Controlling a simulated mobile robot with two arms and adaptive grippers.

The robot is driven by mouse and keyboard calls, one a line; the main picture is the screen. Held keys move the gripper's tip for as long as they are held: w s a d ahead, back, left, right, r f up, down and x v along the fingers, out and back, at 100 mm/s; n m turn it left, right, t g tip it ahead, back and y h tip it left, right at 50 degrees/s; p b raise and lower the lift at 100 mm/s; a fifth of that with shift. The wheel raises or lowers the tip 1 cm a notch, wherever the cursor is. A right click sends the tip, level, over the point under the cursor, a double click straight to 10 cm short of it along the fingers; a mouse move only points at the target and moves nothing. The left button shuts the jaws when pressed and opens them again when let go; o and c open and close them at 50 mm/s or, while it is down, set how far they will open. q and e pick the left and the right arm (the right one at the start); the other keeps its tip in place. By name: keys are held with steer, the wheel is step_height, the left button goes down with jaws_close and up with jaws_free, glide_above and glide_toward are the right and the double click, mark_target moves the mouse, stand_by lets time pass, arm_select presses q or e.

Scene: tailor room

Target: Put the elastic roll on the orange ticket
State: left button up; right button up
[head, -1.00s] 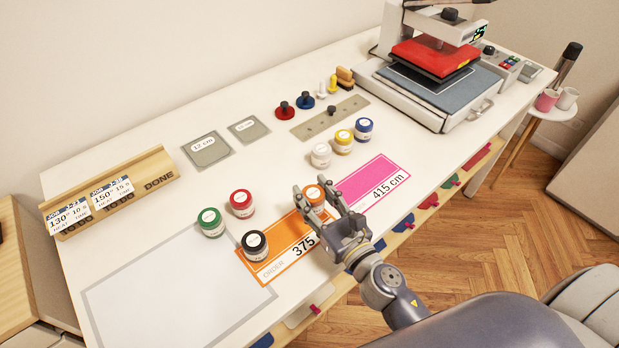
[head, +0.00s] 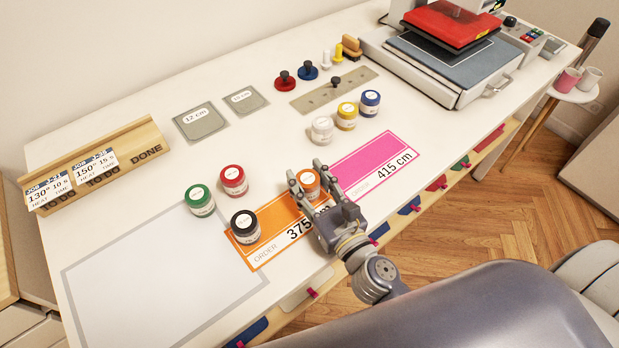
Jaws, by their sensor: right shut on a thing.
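An orange-lidded elastic roll (head: 308,181) stands between the fingers of my right gripper (head: 305,169), at the far right end of the orange ticket (head: 272,220). The gripper is shut on it, reaching from the front edge of the table. Whether the roll touches the ticket is hard to see. A black roll (head: 245,226) stands on the ticket's left end. The gripper hides part of the ticket's print. My left gripper is out of view.
A pink ticket (head: 373,160) lies to the right. Green (head: 199,200) and red (head: 233,180) rolls stand at left; white (head: 322,130), yellow (head: 347,116) and blue (head: 370,103) rolls stand behind. A grey-bordered white area (head: 160,275) is clear. A heat press (head: 440,60) is at back right.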

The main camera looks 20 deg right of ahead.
steer(key=shift+f, duration=0.25)
steer(key=o, duration=1)
steer(key=shift+w+d, duration=0.1)
steer(key=shift+c, duration=0.2)
steer(key=shift+o, duration=0.2)
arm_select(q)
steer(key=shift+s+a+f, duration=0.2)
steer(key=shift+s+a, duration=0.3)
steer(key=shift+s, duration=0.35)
arm_select(e)
steer(key=shift+r, duration=0.1)
